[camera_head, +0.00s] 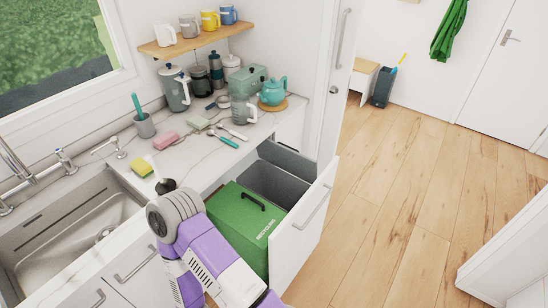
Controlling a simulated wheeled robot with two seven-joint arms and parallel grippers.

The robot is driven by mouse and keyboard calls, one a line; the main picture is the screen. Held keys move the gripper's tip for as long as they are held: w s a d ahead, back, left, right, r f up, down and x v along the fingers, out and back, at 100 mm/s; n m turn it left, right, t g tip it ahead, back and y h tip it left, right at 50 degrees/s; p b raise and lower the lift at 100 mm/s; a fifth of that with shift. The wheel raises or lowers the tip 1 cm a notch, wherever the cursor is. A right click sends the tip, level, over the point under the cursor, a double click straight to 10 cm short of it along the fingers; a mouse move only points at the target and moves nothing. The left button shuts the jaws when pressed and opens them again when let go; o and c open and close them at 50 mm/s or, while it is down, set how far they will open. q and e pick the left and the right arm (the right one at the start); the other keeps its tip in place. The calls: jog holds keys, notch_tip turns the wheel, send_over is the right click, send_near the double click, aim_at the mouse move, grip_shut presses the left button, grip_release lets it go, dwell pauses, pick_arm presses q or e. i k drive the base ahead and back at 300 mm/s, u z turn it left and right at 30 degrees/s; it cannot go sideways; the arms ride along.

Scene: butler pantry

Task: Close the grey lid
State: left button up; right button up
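The pull-out drawer (304,224) under the counter stands open with two bins in it. The green recycling bin (240,236) is in front, its green lid (243,212) down flat with a black handle on top. The grey bin (273,187) behind it is open at the top, and its dark inside shows. A grey panel, which looks like the grey lid (291,159), stands raised at the far side of the grey bin. One of my arms, purple and grey, rises at the bottom centre and hides part of the green bin.
A sink (75,240) is at left. A tall white cabinet door (334,85) stands behind the drawer. The wooden floor (405,200) at right is clear.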

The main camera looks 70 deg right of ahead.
aim_at(280, 155)
jog(key=k, duration=0.4)
jog(key=u, duration=2.3)
jog(key=k, duration=2.85)
jog(key=z, duration=2.65)
jog(key=i, duration=0.45)
jog(key=u, duration=0.95)
jog(key=k, duration=0.4)
jog(key=z, duration=0.05)
